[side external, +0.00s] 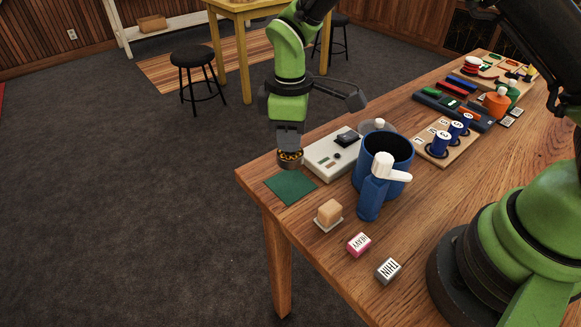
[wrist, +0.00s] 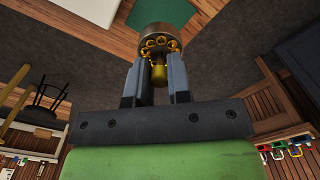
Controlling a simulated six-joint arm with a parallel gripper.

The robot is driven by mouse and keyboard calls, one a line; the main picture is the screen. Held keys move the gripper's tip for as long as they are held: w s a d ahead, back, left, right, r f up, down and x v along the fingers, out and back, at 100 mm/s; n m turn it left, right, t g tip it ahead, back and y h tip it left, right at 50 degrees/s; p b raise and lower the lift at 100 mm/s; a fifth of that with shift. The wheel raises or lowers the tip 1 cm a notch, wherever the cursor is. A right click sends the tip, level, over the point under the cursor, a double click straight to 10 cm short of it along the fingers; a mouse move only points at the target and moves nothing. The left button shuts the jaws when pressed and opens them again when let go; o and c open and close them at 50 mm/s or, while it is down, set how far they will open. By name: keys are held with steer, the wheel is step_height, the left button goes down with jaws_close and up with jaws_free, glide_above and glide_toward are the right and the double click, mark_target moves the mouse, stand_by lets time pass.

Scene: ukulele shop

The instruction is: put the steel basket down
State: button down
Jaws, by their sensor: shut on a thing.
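The steel basket (side external: 290,163) is a small round metal cup with gold-coloured parts inside. It hangs below my gripper (side external: 290,145) near the far left corner of the table, close to the back of the green mat (side external: 290,188). In the wrist view the basket (wrist: 160,32) is at the fingertips, with a yellowish piece between the fingers of my gripper (wrist: 158,72). My gripper is shut on it. Part of the green mat (wrist: 183,10) shows behind the basket there. The exact gap below the basket is hard to tell.
A white device (side external: 322,160) with a black top stands right of the basket. A blue container (side external: 371,160) and a blue spray bottle (side external: 370,198) stand further right. A tan block (side external: 328,211) is in front of the mat. The wooden table's (side external: 268,223) edge is close; the mat is bare.

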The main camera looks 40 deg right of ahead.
mark_target(290, 161)
steer(key=shift+f, duration=3.05)
steer(key=shift+f, duration=0.15)
steer(key=c, duration=1.1)
jaws_free()
steer(key=shift+o, duration=0.2)
